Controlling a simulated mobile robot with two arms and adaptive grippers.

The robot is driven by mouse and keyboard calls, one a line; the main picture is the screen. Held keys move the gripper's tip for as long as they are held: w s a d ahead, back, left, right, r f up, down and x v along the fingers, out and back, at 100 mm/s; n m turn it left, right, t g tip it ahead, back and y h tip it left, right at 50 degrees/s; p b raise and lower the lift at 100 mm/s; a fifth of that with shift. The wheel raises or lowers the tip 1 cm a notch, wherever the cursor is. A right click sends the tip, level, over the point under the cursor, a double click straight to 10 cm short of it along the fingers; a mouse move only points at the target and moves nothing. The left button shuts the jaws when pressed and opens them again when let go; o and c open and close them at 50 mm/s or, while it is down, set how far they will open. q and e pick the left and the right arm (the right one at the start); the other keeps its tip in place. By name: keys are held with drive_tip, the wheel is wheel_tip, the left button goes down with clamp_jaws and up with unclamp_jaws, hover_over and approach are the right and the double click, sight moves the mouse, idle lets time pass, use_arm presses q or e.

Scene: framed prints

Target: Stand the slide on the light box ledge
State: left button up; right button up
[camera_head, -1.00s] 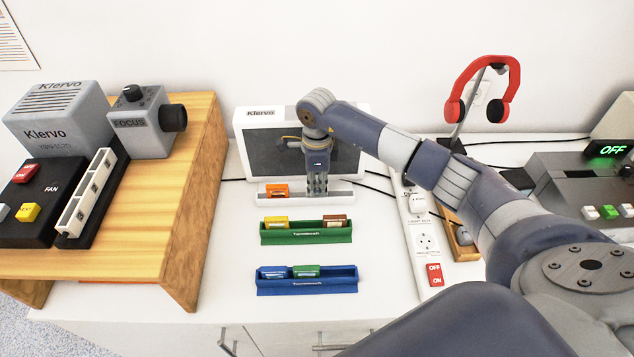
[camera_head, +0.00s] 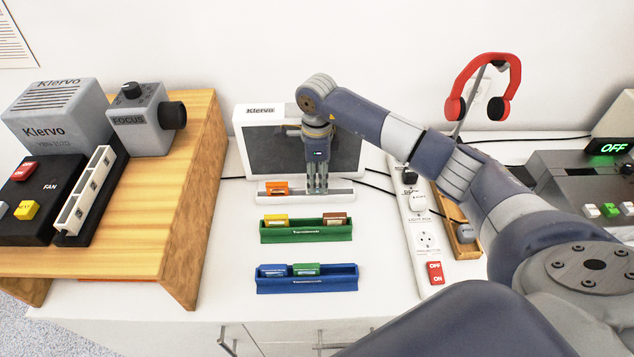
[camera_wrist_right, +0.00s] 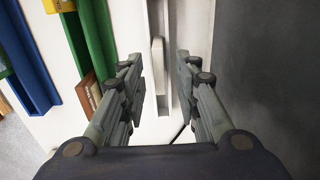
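The light box (camera_head: 262,112) is white with a dark screen and stands against the back wall. Its white ledge (camera_head: 335,196) runs along its foot. An orange slide (camera_head: 277,188) stands on the left part of the ledge. My right gripper (camera_head: 317,190) points down at the ledge, right of the orange slide. In the right wrist view the fingers (camera_wrist_right: 160,85) are apart. A thin pale slab (camera_wrist_right: 158,75), apparently a slide seen edge-on, shows between them with gaps on both sides. Its contact with the ledge is unclear. My left gripper is not in view.
A green rack (camera_head: 305,236) with a yellow and a brown slide lies in front of the ledge. A blue rack (camera_head: 305,287) with slides is nearer. A wooden stand (camera_head: 190,200) is at left. A power strip (camera_head: 425,240) and red headphones (camera_head: 505,75) are at right.

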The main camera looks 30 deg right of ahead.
sight(317, 183)
wheel_tip(317, 183, up, 10)
drive_tip(key=b, duration=0.1)
drive_tip(key=shift+f, duration=0.15)
drive_tip(key=shift+s+f, duration=0.1)
drive_tip(key=shift+s, duration=0.05)
idle(0.4)
